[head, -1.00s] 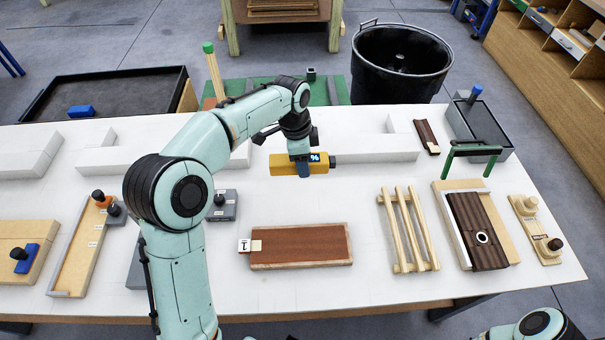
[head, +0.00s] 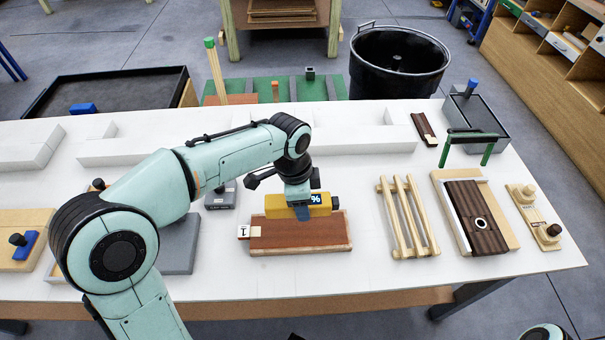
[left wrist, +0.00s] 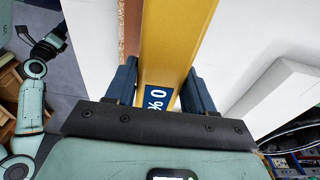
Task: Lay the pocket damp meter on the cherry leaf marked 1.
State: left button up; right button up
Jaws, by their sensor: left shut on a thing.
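The pocket damp meter (head: 282,207) is a yellow bar with a blue "%" display; it also shows in the left wrist view (left wrist: 175,40). My left gripper (head: 302,212) is shut on it near its display end. The cherry leaf marked 1 (head: 300,238) is a reddish-brown sheet on a pale-edged board, with a white "1" tag at its left. The meter is held level over the leaf's back part and hides some of it. I cannot tell whether they touch. My right gripper (left wrist: 45,42) shows small and dark in the left wrist view; its jaws are unclear.
A slatted wooden rack (head: 408,218) and a board with a dark striped panel (head: 476,222) stand to the right. White raised blocks (head: 350,142) line the back. The table in front of the leaf is clear.

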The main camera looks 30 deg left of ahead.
aim_at(304, 230)
pick_arm(q)
jog(key=shift+s+d+f, duration=0.35)
jog(key=shift+s+f, duration=0.2)
jog(key=shift+s, duration=0.2)
jog(key=shift+w, duration=0.1)
pick_arm(e)
jog(key=shift+s+f, duration=0.2)
jog(key=shift+f, duration=0.05)
jog(key=shift+w+r, duration=0.1)
pick_arm(q)
jog(key=shift+f+b, duration=1.95)
jog(key=shift+f, duration=0.9)
pick_arm(e)
jog(key=f, duration=0.2)
jog(key=s+f, duration=0.1)
jog(key=f, duration=0.1)
jog(key=shift+s, duration=0.2)
pick_arm(q)
jog(key=shift+f, duration=0.1)
jog(key=o, duration=1.2)
